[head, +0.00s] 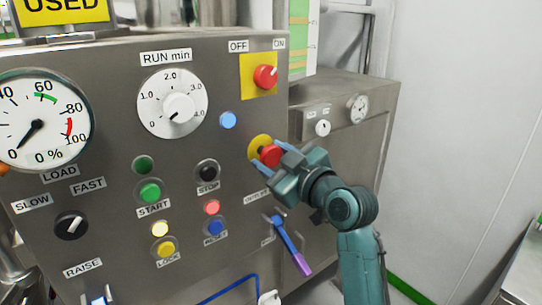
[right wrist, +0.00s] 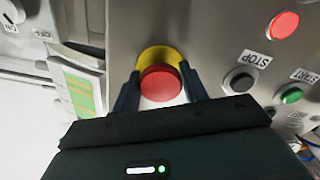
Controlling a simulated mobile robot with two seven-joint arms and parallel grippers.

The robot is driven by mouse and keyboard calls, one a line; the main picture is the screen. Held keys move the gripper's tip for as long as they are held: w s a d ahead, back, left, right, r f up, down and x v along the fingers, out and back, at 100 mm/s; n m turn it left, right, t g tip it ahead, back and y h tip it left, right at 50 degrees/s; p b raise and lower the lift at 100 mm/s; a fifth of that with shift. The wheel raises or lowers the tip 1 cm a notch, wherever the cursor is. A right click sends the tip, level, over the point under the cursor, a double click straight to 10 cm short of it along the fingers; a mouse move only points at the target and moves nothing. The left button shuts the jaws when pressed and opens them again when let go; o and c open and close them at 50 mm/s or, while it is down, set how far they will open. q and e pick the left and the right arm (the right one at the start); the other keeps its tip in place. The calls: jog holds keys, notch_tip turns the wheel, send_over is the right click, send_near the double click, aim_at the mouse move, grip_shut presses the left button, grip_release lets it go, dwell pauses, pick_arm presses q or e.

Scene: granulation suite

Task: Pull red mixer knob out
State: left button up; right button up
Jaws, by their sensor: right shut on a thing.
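The red mixer knob (head: 270,155) is a round red mushroom-shaped head on a yellow disc (head: 258,146) on the steel panel. It also shows in the right wrist view (right wrist: 160,82), with the yellow disc behind it. My right gripper (head: 263,160) is at the knob, with one finger on each side of it, shut on its head. In the right wrist view the fingers (right wrist: 158,90) flank the knob at left and right. The gripper body hides part of the knob in the head view. My left gripper is not in view.
A red OFF/ON switch (head: 265,77) on a yellow plate sits above. The black STOP button (head: 208,170) is left of the gripper. Free room lies right of the machine, by the pale wall.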

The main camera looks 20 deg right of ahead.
jog(key=shift+s+d, duration=0.1)
jog(key=shift+s, duration=0.25)
jog(key=shift+f, duration=0.15)
jog(key=o, duration=1)
jog(key=shift+o, duration=0.7)
jog(key=shift+s, duration=0.15)
jog(key=shift+o, duration=1.3)
